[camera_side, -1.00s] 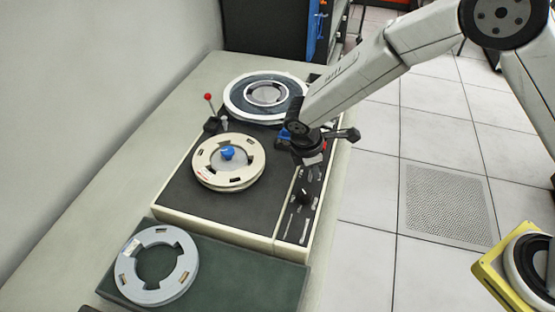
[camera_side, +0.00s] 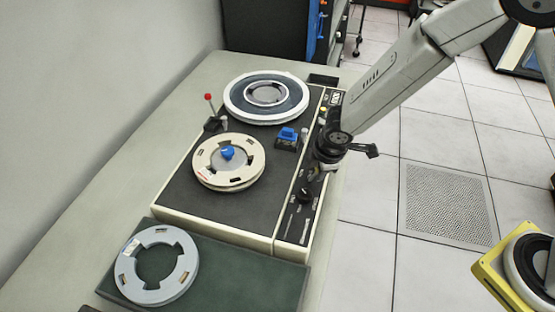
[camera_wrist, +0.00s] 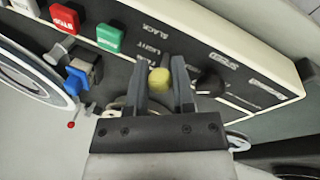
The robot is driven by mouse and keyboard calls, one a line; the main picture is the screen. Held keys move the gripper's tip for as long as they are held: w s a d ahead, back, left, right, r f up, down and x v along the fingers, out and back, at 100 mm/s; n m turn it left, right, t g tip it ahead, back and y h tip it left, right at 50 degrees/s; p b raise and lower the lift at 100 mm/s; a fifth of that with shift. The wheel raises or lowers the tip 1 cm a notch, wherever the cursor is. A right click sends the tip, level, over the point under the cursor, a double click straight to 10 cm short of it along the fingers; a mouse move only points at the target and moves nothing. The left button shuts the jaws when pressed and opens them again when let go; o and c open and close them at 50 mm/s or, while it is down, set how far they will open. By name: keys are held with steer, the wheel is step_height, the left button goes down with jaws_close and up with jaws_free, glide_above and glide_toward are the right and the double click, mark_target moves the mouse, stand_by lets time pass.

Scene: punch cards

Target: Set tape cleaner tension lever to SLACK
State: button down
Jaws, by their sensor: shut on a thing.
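The tape cleaner (camera_side: 190,205) is a dark-topped machine with a cream body and a control strip along its right edge. The tension lever shows as a yellow knob (camera_wrist: 159,82) in the wrist view, beside the end of the scale away from the SLACK mark (camera_wrist: 160,30). LIGHT and a partly hidden mark lie between them. My gripper (camera_wrist: 158,72) has a finger on each side of the knob and is shut on it. In the side view my gripper (camera_side: 322,168) is at the strip and hides the lever. The knob's stem is mostly hidden.
A red STOP button (camera_wrist: 64,18) and a green button (camera_wrist: 110,38) sit up the strip. A black SPEED knob (camera_wrist: 210,83) is close to the right finger. A blue-topped block (camera_side: 287,137) and two reels (camera_side: 205,175) (camera_side: 236,104) stand on the deck.

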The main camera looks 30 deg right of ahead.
steer(key=shift+c, duration=2.3)
jaws_free()
steer(key=v, duration=0.7)
steer(key=shift+r, duration=0.4)
steer(key=shift+s, duration=0.1)
steer(key=s+d+r+m, duration=0.2)
steer(key=s+d+m, duration=1)
steer(key=d+m, duration=0.2)
steer(key=shift+d+r+g+y, duration=0.3)
steer(key=shift+d, duration=0.05)
